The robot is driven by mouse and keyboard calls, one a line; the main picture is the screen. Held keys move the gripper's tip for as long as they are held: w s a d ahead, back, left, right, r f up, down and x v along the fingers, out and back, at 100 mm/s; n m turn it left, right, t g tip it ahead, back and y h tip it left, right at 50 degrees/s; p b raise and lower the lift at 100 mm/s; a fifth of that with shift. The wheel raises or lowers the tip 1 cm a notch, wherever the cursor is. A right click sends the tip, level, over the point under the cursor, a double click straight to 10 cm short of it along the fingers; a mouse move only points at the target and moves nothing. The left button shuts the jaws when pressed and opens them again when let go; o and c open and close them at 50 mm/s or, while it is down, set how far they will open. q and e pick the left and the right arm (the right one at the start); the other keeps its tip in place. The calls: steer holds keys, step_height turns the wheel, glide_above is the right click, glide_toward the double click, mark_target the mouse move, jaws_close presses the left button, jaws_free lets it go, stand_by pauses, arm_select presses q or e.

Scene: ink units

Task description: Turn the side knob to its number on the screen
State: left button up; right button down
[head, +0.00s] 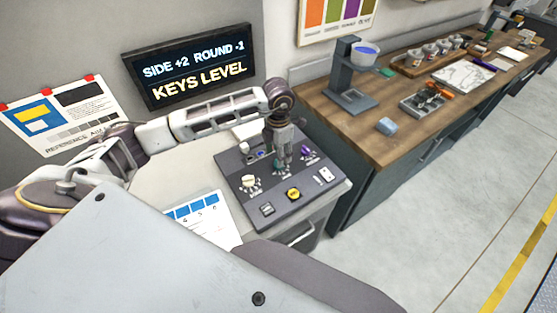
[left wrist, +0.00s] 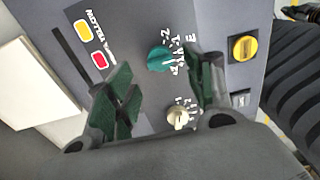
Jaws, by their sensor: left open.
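The screen (head: 196,68) reads "SIDE +2 ROUND -1" above "KEYS LEVEL". The dark sloped panel (head: 236,160) carries a cream knob (head: 249,181), a teal knob and a purple knob (head: 306,151), with white scale marks. I cannot tell by label which is the side knob. My left gripper (head: 283,158) is over the panel's middle, fingers down, partly hiding the teal knob. In the left wrist view the teal knob (left wrist: 158,59) shows beyond and between the open, empty fingers, and the cream knob (left wrist: 178,119) is nearer the palm. My right gripper is out of view.
A yellow button (head: 293,194) and black switches sit at the panel's front. Yellow (left wrist: 83,31) and red (left wrist: 99,60) keys show in the wrist view. A printed sheet (head: 205,215) lies left of the panel. A wooden bench (head: 385,150) with tools stands right.

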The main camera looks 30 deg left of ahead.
arm_select(q)
steer(key=shift+f+p, duration=0.4)
steer(key=shift+f, duration=2)
steer(key=c, duration=1)
